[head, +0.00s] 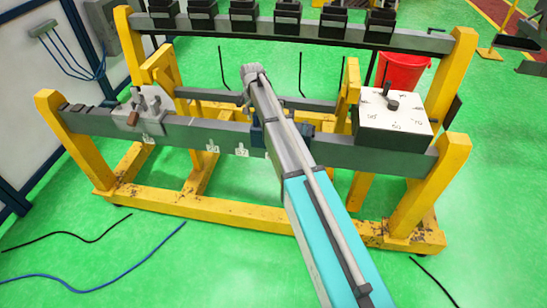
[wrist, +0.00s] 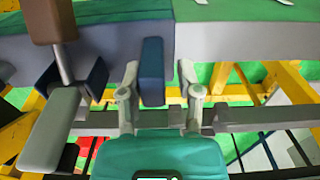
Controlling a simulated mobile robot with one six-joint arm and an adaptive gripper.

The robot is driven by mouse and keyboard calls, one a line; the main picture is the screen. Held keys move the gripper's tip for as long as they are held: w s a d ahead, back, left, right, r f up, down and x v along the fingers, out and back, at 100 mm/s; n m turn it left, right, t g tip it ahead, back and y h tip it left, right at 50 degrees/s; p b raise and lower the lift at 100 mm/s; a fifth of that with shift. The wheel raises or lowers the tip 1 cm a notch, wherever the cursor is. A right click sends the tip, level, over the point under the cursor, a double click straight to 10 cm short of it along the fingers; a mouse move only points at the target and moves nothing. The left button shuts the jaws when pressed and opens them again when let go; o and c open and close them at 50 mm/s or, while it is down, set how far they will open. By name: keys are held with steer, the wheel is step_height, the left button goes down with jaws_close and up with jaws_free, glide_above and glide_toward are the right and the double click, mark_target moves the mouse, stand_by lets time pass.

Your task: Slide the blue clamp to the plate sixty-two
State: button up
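The blue clamp (head: 257,137) sits on the grey front rail (head: 185,131), mostly hidden behind my arm in the head view. In the wrist view an upright dark blue piece (wrist: 152,72), seemingly part of the clamp, stands between the two fingers of my gripper (wrist: 160,95). The fingers are apart, with a clear gap at the right one; the left one is close to the piece. My gripper is hidden in the head view. Small white number plates (head: 212,147) and (head: 242,150) hang on the rail left of the clamp; their digits are too small to read surely.
A grey fixture with pins and a brown block (head: 133,118) stands at the rail's left. A white-topped dial box (head: 395,112) stands at its right. A yellow frame (head: 75,150) carries the rails. A red bucket (head: 402,70) is behind. The rail between fixture and clamp looks clear.

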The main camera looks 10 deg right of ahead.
steer(key=shift+w+a, duration=0.2)
steer(key=shift+a, duration=0.3)
steer(key=shift+w+a, duration=0.15)
steer(key=shift+a, duration=0.35)
steer(key=shift+d, duration=0.3)
steer(key=shift+o, duration=0.3)
steer(key=shift+o, duration=1.1)
steer(key=shift+r, duration=0.1)
step_height(320, 180, up, 10)
steer(key=p, duration=1)
